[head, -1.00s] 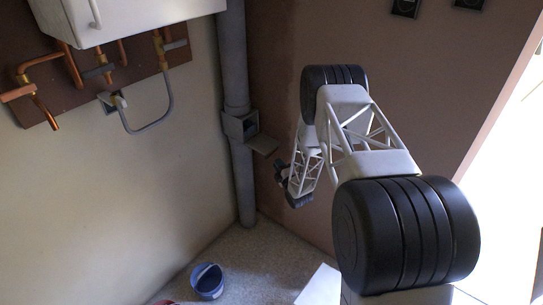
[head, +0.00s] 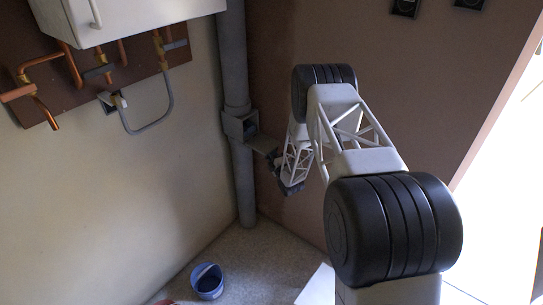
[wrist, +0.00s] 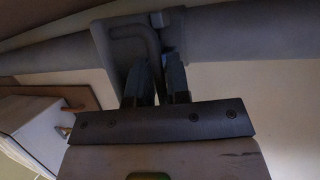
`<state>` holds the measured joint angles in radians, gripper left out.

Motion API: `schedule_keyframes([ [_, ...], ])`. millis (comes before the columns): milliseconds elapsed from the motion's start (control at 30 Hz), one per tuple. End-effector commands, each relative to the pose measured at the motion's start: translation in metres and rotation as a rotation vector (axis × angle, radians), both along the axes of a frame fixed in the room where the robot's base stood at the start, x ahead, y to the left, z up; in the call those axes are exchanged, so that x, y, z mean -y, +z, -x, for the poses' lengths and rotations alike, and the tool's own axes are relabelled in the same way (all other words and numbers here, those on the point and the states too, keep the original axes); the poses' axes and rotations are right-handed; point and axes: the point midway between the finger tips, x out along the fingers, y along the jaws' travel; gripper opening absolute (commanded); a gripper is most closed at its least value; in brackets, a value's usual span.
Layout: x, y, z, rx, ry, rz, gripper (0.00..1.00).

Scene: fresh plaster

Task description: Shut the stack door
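The stack is a grey vertical pipe (head: 235,60) in the room corner, with a grey box (head: 236,126) partway up. Its small door (head: 264,145) stands open, sticking out to the right of the box. My gripper (head: 274,162) is close to the door's outer end, partly hidden by my arm. In the wrist view the gripper (wrist: 157,62) has its two dark fingers a little apart, pointing at the grey box (wrist: 110,45). A bent grey bar (wrist: 150,42) reaches down between the fingertips; I cannot tell whether they touch it.
A white cabinet (head: 130,15) and copper pipes (head: 40,75) are on the left wall. A blue bucket (head: 208,283) stands on the floor below the pipe. A bright opening (head: 505,200) is at the right. The air in front of the stack is mostly clear.

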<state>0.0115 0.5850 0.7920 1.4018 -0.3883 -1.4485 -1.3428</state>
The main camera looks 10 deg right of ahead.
Motion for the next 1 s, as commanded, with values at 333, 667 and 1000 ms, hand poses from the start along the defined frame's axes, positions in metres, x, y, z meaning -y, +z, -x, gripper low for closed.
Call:
schedule_keyframes([
  [333, 0.0, 0.0, 0.0, 0.0, 0.0, 0.0, 0.0],
  [667, 0.001, 0.003, 0.001, -0.018, 0.0, 0.018, 0.0],
  [1000, 0.004, 0.019, 0.004, -0.102, 0.0, 0.103, 0.0],
])
